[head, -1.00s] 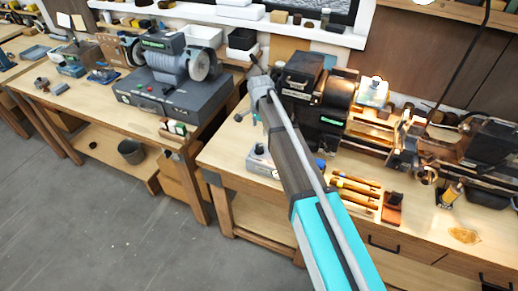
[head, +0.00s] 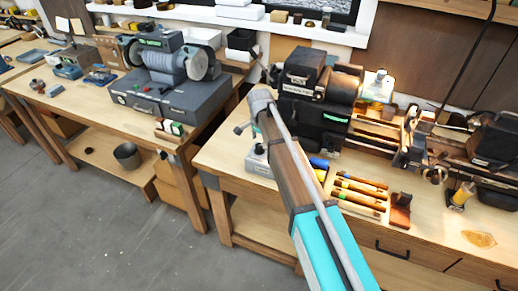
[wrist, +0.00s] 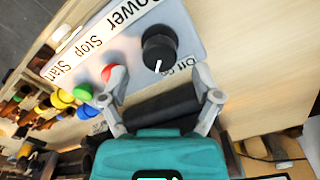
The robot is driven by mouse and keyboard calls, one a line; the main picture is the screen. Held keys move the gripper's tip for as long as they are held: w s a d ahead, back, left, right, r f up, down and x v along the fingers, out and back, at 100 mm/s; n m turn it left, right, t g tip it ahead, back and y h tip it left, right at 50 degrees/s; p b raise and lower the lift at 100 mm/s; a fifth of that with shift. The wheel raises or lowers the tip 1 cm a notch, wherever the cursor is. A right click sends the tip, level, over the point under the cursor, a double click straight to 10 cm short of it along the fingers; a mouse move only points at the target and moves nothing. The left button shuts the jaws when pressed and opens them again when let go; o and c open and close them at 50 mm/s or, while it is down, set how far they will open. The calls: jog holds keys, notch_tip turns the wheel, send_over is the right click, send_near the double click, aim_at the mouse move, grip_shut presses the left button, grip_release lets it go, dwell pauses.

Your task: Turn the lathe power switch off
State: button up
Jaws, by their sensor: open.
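The grey control box (wrist: 190,25), labelled Power, Stop and Start, fills the top of the wrist view. In the head view, the box (head: 257,161) is partly hidden by my arm, beside the lathe (head: 325,105).
Yellow-handled tools (head: 358,195) and a small reddish-brown block (head: 400,210) lie right of my arm on the bench. A grinder (head: 172,70) stands on the left bench. A grey bucket (head: 127,155) is on its lower shelf. Open floor lies at lower left.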

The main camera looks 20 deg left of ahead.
jog(key=shift+f+b, duration=0.8)
jog(key=shift+f, duration=0.3)
